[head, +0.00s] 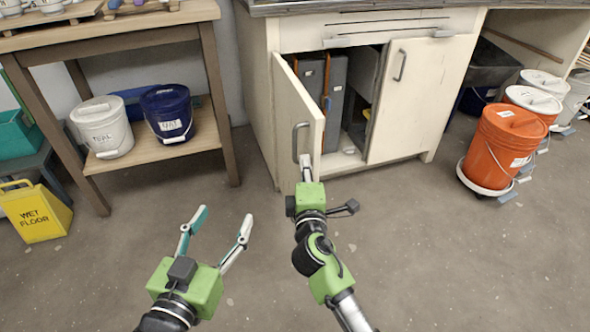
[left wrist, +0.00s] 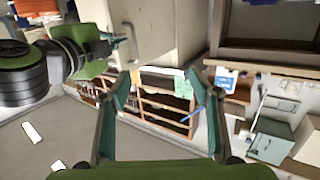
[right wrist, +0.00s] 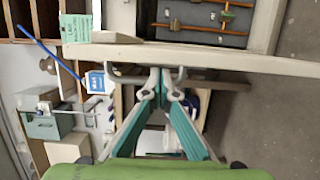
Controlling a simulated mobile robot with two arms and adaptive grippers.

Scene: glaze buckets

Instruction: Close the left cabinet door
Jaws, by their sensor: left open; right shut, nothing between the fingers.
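In the right wrist view the door's edge (right wrist: 215,59) runs across just above the closed fingertips (right wrist: 166,73); contact is unclear. My left gripper (head: 225,219) is open and empty over the floor, left of the door. Its spread fingers show in the left wrist view (left wrist: 164,78).
The right cabinet door (head: 415,100) is shut. A wooden table (head: 150,155) with a white bucket (head: 101,127) and a blue bucket (head: 168,114) stands left. Orange buckets (head: 500,145) stand right, and a yellow wet-floor sign (head: 36,212) far left. Floor before the cabinet is clear.

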